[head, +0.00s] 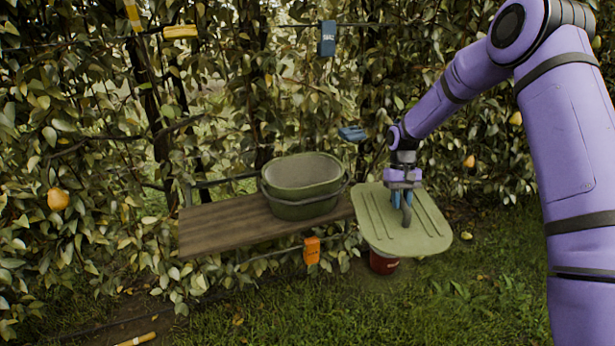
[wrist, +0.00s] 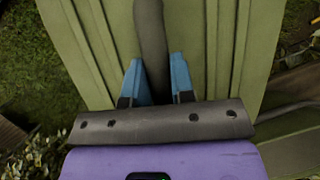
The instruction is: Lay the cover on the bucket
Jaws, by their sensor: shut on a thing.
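The green bucket (head: 303,186) is an oval tub standing on the wooden shelf, with its top open and a dark handle lying round its rim. The cover (head: 378,217) is a flat green lid with raised ribs. My gripper (head: 402,203) is to the right of the bucket, shut on the grey handle of the cover. It holds the cover in the air off the shelf's right end, roughly level. In the wrist view the blue fingers (wrist: 158,80) close on the handle, and the ribbed cover (wrist: 95,45) fills most of the picture.
The wooden shelf (head: 220,230) is bare left of the bucket. A dark red pot (head: 383,263) stands on the grass, partly hidden below the cover. An orange tag (head: 312,250) hangs below the shelf. A leafy hedge with pears (head: 59,199) rises behind.

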